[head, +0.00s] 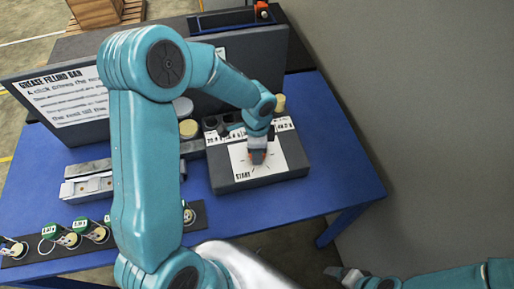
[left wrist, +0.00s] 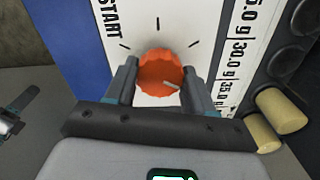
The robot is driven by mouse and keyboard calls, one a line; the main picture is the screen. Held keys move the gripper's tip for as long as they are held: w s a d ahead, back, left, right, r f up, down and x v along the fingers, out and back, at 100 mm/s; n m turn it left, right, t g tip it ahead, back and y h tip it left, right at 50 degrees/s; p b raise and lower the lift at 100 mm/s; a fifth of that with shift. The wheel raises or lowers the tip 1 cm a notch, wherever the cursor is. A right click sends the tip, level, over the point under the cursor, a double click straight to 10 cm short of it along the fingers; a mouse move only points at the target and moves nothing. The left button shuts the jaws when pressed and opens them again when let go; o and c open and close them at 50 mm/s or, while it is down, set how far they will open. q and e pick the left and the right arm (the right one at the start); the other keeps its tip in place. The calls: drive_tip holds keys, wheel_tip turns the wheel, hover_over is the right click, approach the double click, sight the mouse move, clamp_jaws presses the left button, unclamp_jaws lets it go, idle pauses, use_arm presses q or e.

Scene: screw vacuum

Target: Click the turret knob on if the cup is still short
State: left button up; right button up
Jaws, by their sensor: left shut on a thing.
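The orange turret knob (left wrist: 160,72) sits on the white dial face of the grey control box (head: 262,178), beside the word START and several black tick marks. A pale pointer mark on the knob points toward the lower right in the left wrist view. My left gripper (head: 258,154) reaches down onto the knob, with one finger on each side, shut on it. It also shows in the left wrist view (left wrist: 158,80). My right gripper (head: 352,277) is low at the right, away from the box; its jaws are unclear. I cannot make out the cup or its fill level.
A sign headed GREASE FILLING BAR (head: 65,92) stands behind on the blue table (head: 335,160). A strip of tagged small parts (head: 95,232) lies along the front left. Gram labels (left wrist: 237,50) and cream cylinders (left wrist: 280,110) are beside the dial. A grey wall is at right.

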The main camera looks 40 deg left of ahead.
use_arm(q)
drive_tip(key=shift+w+m, duration=0.1)
drive_tip(key=shift+m, duration=0.2)
drive_tip(key=o, duration=1)
drive_tip(key=shift+o, duration=0.2)
wheel_tip(320, 180, up, 16)
drive_tip(key=shift+r+b, duration=0.2)
drive_tip(key=shift+b, duration=0.1)
